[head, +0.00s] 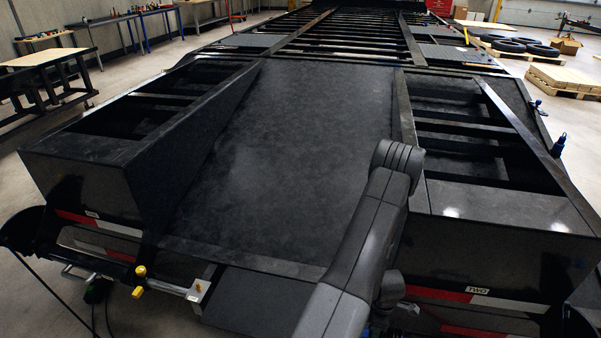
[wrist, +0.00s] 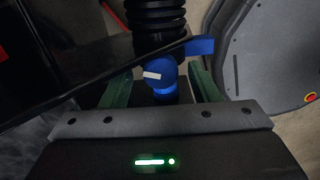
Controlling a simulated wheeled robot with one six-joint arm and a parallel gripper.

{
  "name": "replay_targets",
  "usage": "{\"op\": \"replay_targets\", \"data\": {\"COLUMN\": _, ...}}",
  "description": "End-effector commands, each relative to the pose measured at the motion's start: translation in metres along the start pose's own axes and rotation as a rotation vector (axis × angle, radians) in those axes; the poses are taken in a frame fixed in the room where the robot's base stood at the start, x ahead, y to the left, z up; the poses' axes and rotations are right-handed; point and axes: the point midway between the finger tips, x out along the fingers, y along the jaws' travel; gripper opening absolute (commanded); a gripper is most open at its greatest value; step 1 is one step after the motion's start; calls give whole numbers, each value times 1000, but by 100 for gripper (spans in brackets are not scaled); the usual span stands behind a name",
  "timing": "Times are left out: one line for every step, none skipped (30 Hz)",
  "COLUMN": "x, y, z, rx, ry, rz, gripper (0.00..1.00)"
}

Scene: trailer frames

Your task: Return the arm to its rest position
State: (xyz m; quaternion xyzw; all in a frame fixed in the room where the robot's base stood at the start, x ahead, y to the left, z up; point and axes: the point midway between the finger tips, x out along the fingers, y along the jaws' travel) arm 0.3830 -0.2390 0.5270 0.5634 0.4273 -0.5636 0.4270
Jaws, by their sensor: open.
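My arm (head: 370,235), dark grey, rises from the bottom of the head view, bends at an elbow in front of the trailer frame's right section and folds back down. My gripper is hidden behind the arm there. In the wrist view my gripper (wrist: 161,70) has two green fingers spread apart. A round blue knob or cap (wrist: 161,86) with a white mark shows between them. The fingers appear clear of it on both sides; I cannot tell how far beyond the fingertips it lies.
The black trailer frame (head: 290,130) fills the middle of the head view. A yellow-knobbed fitting (head: 140,283) sits at its front left. In the wrist view a black ribbed hose (wrist: 155,15) and a blue tab (wrist: 201,46) are close to the fingers. Workbenches (head: 45,58) stand left.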

Motion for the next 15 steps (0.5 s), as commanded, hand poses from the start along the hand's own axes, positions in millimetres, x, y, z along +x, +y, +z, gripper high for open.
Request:
{"op": "replay_targets", "data": {"x": 0, "y": 0, "z": 0, "rx": -45, "ry": 0, "rz": 0, "gripper": 56}}
{"op": "replay_targets", "data": {"x": 0, "y": 0, "z": 0, "rx": -74, "ry": 0, "rz": 0, "gripper": 56}}
{"op": "replay_targets", "data": {"x": 0, "y": 0, "z": 0, "rx": -114, "ry": 0, "rz": 0, "gripper": 56}}
{"op": "replay_targets", "data": {"x": 0, "y": 0, "z": 0, "rx": -144, "ry": 0, "rz": 0, "gripper": 56}}
{"op": "replay_targets", "data": {"x": 0, "y": 0, "z": 0, "rx": -173, "ry": 0, "rz": 0, "gripper": 56}}
{"op": "replay_targets", "data": {"x": 0, "y": 0, "z": 0, "rx": -211, "ry": 0, "rz": 0, "gripper": 56}}
{"op": "replay_targets", "data": {"x": 0, "y": 0, "z": 0, "rx": -239, "ry": 0, "rz": 0, "gripper": 56}}
{"op": "replay_targets", "data": {"x": 0, "y": -1, "z": 0, "rx": -267, "ry": 0, "rz": 0, "gripper": 56}}
{"op": "replay_targets", "data": {"x": 0, "y": -1, "z": 0, "rx": -305, "ry": 0, "rz": 0, "gripper": 56}}
{"op": "replay_targets", "data": {"x": 0, "y": -1, "z": 0, "rx": -332, "ry": 0, "rz": 0, "gripper": 56}}
{"op": "replay_targets", "data": {"x": 0, "y": -1, "z": 0, "rx": -359, "ry": 0, "rz": 0, "gripper": 56}}
{"op": "replay_targets", "data": {"x": 0, "y": -1, "z": 0, "rx": -393, "ry": 0, "rz": -1, "gripper": 56}}
{"op": "replay_targets", "data": {"x": 0, "y": -1, "z": 0, "rx": -416, "ry": 0, "rz": -1, "gripper": 56}}
{"op": "replay_targets", "data": {"x": 0, "y": -1, "z": 0, "rx": -438, "ry": 0, "rz": -1, "gripper": 56}}
{"op": "replay_targets", "data": {"x": 0, "y": -1, "z": 0, "rx": -466, "ry": 0, "rz": -1, "gripper": 56}}
